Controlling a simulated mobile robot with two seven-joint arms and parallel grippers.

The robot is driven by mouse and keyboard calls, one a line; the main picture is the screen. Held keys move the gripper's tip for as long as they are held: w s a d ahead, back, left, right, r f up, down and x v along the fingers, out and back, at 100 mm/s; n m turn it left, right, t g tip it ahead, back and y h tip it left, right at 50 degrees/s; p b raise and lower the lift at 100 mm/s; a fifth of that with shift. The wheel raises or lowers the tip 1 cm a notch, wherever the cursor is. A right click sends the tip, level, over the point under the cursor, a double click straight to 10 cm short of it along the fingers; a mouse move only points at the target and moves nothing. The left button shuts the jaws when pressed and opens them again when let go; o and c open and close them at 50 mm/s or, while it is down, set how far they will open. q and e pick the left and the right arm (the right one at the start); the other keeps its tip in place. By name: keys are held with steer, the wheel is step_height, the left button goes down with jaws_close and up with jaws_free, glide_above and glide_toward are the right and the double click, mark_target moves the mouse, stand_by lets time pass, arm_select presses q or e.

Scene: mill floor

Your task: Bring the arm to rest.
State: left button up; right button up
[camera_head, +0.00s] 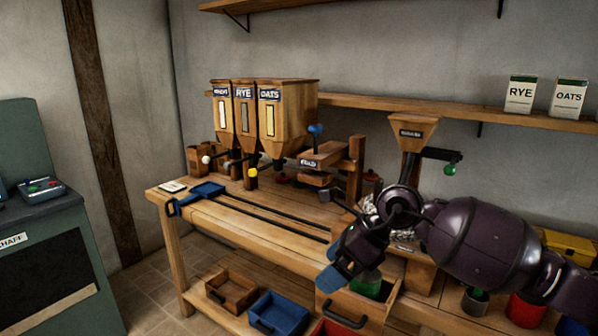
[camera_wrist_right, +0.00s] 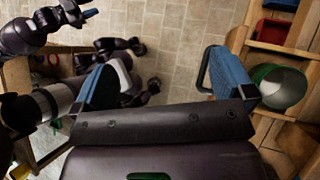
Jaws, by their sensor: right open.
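My right arm reaches in from the right in the head view. Its gripper (camera_head: 340,268) has blue fingertips and hangs in front of the bench (camera_head: 250,215), close to the open drawer (camera_head: 342,308). In the right wrist view the two blue fingers of the right gripper (camera_wrist_right: 165,85) stand wide apart with nothing between them. A green cup (camera_wrist_right: 280,88) is beside the right-hand finger; it also shows partly behind the gripper in the head view (camera_head: 372,287). Another dark arm with a blue tip, seemingly my left gripper (camera_wrist_right: 85,10), shows at the wrist view's upper left; its opening is unclear.
Wooden hoppers (camera_head: 265,110) stand on the bench, with a grinder funnel (camera_head: 412,132) near my right arm. A blue bin (camera_head: 278,313) and a wooden bin (camera_head: 232,290) sit on the lower shelf. A green cabinet (camera_head: 50,240) is at the left. Floor between is clear.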

steer(key=s+a+r+m+t+y, duration=0.1)
steer(key=a+r+m+t+y, duration=0.1)
steer(key=a+r+m+y, duration=0.6)
steer(key=d+f+m+t+h, duration=0.5)
steer(key=d+f+m+t, duration=0.35)
steer(key=m, duration=0.75)
steer(key=d+f+m+t+h, duration=0.5)
steer(key=d+f+m+t, duration=0.4)
steer(key=m, duration=0.6)
steer(key=s+d+f+m+g+h, duration=0.2)
steer(key=s+d+f+m+g, duration=0.1)
steer(key=s+f, duration=0.5)
steer(key=s+d+f+m+g+h, duration=0.2)
steer(key=s+d+f+m, duration=0.1)
steer(key=s+f, duration=0.5)
steer(key=s+d+f+m+g+h, duration=0.2)
steer(key=s+d+f+m+g, duration=0.1)
steer(key=s+f, duration=0.5)
steer(key=s+d+m, duration=0.1)
steer(key=s+d, duration=0.1)
steer(key=shift+s+d+f+g, duration=0.2)
steer(key=shift+d+g, duration=0.15)
